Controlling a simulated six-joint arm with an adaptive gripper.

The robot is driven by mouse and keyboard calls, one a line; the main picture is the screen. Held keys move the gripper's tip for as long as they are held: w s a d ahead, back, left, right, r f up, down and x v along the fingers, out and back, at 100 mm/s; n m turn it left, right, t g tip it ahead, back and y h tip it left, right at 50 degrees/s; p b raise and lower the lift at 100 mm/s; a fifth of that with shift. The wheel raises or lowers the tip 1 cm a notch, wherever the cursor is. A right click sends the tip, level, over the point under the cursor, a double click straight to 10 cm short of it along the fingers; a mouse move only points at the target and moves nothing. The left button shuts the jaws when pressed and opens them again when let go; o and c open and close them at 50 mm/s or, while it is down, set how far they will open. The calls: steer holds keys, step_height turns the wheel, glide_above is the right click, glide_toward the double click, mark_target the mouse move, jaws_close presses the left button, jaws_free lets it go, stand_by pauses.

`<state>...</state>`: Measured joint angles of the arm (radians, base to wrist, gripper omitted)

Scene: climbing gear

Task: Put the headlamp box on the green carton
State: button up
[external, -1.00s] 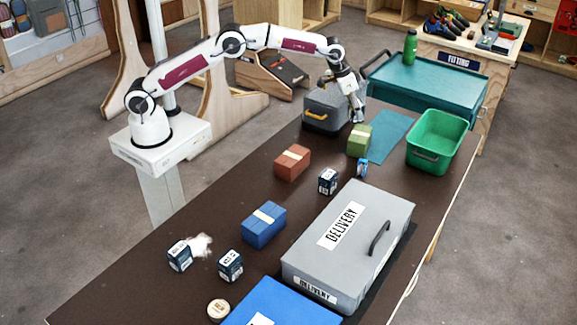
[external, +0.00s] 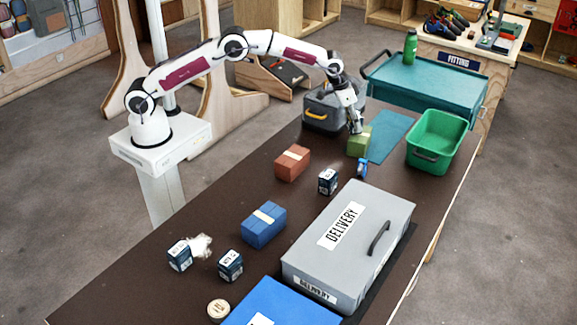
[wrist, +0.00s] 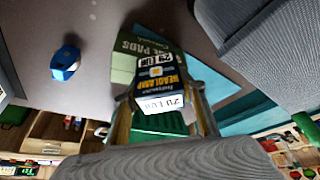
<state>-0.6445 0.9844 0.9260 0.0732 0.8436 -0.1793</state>
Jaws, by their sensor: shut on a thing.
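The headlamp box (wrist: 168,78), dark with yellow lettering and white labels, is between the two fingers of my gripper (wrist: 164,108) in the wrist view. My gripper is shut on it. The green carton (wrist: 124,62) shows just behind the box in the wrist view, partly hidden by it. In the external view the green carton (external: 361,144) lies on the dark table, with my gripper (external: 355,129) right at its top. The box is mostly hidden there by the fingers. I cannot tell whether box and carton touch.
A blue item (external: 362,168) lies just in front of the carton. A grey toolbox (external: 322,112) stands left of it, a teal mat (external: 392,135) and green bin (external: 436,141) right. A red-brown carton (external: 292,162) and small dark box (external: 328,181) are nearer.

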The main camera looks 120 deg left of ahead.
steer(key=shift+f, duration=0.1)
steer(key=o, duration=1.2)
steer(key=shift+c, duration=0.2)
steer(key=v, duration=1.2)
